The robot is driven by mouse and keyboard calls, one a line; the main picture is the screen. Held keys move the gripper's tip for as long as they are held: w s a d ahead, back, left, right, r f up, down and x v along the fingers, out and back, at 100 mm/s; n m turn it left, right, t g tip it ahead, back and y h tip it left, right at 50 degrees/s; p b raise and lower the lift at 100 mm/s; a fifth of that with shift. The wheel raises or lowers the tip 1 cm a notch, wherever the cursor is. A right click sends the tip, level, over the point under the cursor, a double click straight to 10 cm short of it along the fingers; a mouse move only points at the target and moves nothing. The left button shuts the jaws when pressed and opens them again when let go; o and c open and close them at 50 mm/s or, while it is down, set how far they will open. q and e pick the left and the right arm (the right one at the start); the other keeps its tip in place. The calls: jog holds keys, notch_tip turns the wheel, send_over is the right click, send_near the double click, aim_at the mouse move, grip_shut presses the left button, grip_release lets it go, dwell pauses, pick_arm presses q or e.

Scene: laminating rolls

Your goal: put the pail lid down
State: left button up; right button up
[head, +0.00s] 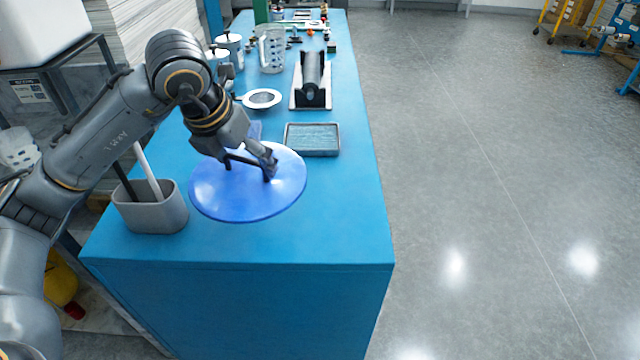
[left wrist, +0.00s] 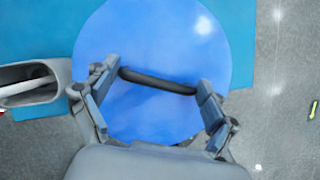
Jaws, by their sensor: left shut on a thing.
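The pail lid (head: 230,200) is a round, shiny blue disc over the near part of the blue table. It fills much of the left wrist view (left wrist: 150,40), with a dark bar handle (left wrist: 158,81) across it. My left gripper (head: 268,166) is shut on the handle, its fingers at the bar's two ends in the left wrist view (left wrist: 158,98). The lid looks roughly level. I cannot tell how much gap there is between it and the table. My right gripper is in neither view.
A grey holder (head: 152,212) with sticks stands left of the lid on the blue table (head: 330,225). A shallow tray (head: 312,139) lies just behind, with a roller on a stand (head: 311,82) and a clear jug (head: 271,50) farther back. The table's front right is clear.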

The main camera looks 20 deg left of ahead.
aim_at(293, 161)
pick_arm(q)
jog(key=w+d+f, duration=0.1)
jog(key=w+d, duration=0.1)
jog(key=w+d+f+p, duration=0.1)
jog(key=w+d, duration=0.1)
jog(key=w+d+f+p, duration=0.1)
jog(key=w+d+f, duration=0.1)
jog(key=shift+d, duration=0.3)
jog(key=w+f, duration=0.1)
jog(key=w+d+f, duration=0.1)
jog(key=f, duration=0.1)
jog(key=w+d+f+p, duration=0.1)
jog(key=f, duration=0.1)
jog(key=shift+d, duration=0.25)
jog(key=x, duration=0.1)
jog(key=p+x, duration=0.1)
jog(key=x, duration=0.1)
jog(key=shift+s+d+f, duration=0.1)
jog(key=shift+s+f, duration=0.1)
jog(key=shift+s, duration=0.1)
jog(key=shift+f, duration=0.2)
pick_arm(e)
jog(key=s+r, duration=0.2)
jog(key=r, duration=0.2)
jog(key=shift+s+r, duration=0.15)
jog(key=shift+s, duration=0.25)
pick_arm(q)
jog(key=o, duration=1)
jog(key=shift+f, duration=0.1)
